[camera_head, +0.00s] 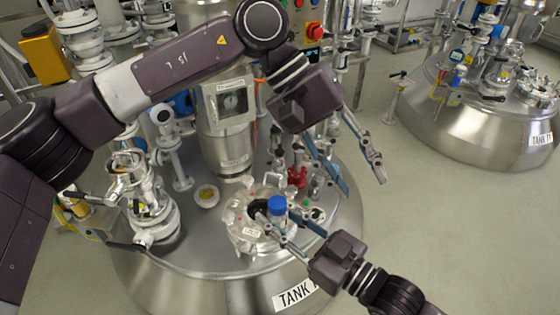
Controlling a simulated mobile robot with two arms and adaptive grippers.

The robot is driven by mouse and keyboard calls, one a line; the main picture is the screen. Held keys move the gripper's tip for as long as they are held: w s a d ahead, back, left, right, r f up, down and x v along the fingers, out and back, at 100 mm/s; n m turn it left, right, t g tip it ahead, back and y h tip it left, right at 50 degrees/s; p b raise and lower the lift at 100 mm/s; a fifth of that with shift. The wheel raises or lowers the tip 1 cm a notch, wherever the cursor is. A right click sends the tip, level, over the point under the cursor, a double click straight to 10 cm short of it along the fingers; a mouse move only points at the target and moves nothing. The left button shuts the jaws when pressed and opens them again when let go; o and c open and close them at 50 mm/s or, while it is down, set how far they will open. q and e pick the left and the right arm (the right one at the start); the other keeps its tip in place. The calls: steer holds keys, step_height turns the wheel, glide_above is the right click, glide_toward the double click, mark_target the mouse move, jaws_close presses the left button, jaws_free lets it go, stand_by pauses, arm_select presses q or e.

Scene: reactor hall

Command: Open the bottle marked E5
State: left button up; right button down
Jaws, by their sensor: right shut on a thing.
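A bottle with a blue cap (277,204) stands over the top of the near tank, above a clear round fitting. No E5 marking is readable on it. My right gripper (279,221) reaches in from the lower right and is shut on this bottle, below the cap. The cap is on the bottle, and the fingers partly hide its body. My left gripper (362,187) is up and to the right of the bottle. Its fingers are spread apart with nothing between them, well clear of the cap.
A grey instrument column (228,135) rises behind. A second tank (460,140) stands at the upper right. The floor between the tanks is clear.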

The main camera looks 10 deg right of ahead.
arm_select(q)
steer(key=w+a+m+t+y, duration=0.1)
steer(key=a+m+t+y, duration=0.25)
steer(key=a, duration=0.25)
steer(key=m+t+y, duration=0.2)
steer(key=m+y, duration=0.1)
glide_above(280, 201)
steer(key=shift+s+r+n+g, duration=0.1)
steer(key=shift+r+n+g, duration=0.15)
steer(key=shift+f, duration=0.25)
step_height(280, 201, down, 7)
steer(key=shift+f, duration=0.2)
steer(key=shift+c, duration=0.6)
